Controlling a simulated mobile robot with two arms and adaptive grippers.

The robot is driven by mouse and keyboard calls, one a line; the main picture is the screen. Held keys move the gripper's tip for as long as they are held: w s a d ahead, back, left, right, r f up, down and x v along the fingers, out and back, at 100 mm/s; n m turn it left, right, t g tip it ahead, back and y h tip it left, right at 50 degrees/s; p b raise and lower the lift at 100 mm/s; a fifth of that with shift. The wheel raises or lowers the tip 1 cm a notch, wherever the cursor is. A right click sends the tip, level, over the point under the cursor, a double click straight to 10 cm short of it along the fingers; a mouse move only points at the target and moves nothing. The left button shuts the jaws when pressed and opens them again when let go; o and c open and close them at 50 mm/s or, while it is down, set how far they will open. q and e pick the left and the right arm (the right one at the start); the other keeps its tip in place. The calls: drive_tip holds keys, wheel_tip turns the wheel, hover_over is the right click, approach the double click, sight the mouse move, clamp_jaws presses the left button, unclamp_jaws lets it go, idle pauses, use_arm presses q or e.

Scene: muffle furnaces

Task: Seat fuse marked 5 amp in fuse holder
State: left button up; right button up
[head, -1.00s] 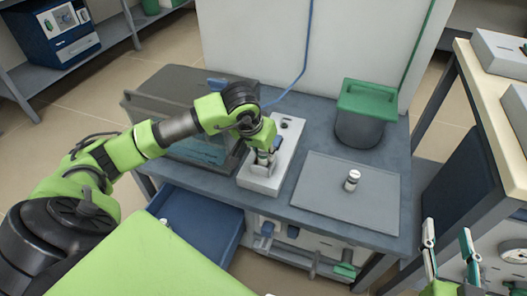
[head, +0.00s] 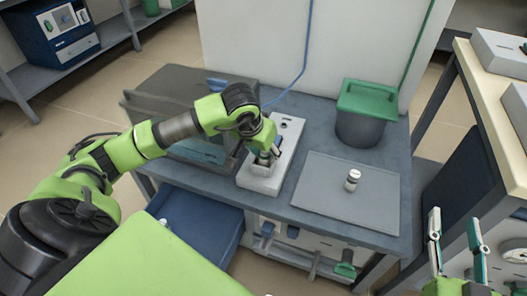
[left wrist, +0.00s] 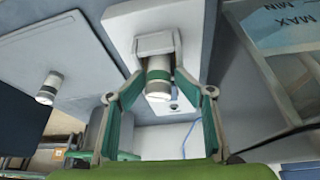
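The fuse holder is a pale block (head: 288,135) on the bench, with a grey clip (left wrist: 154,43) in the left wrist view. A white fuse with a dark green band (left wrist: 158,78) sits at this clip; how deep it sits cannot be told. My left gripper (head: 268,157) is over the holder's near end. In the left wrist view its fingers (left wrist: 160,97) are spread either side of the fuse, with gaps. Another white fuse (head: 353,179) stands upright on the grey mat (head: 325,197). No rating is legible. My right gripper (head: 456,240) is open and empty at lower right.
A dark pot with a green lid (head: 368,100) stands behind the mat. A grey box-like unit (head: 185,85) lies left of the holder. An open blue drawer (head: 203,222) juts out below the bench. A wooden-topped table (head: 500,115) is at right.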

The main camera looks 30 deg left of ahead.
use_arm(q)
drive_tip(key=shift+s+f, duration=0.3)
drive_tip(key=v, duration=1.2)
drive_tip(key=shift+w+r, duration=0.3)
drive_tip(key=shift+r, duration=0.05)
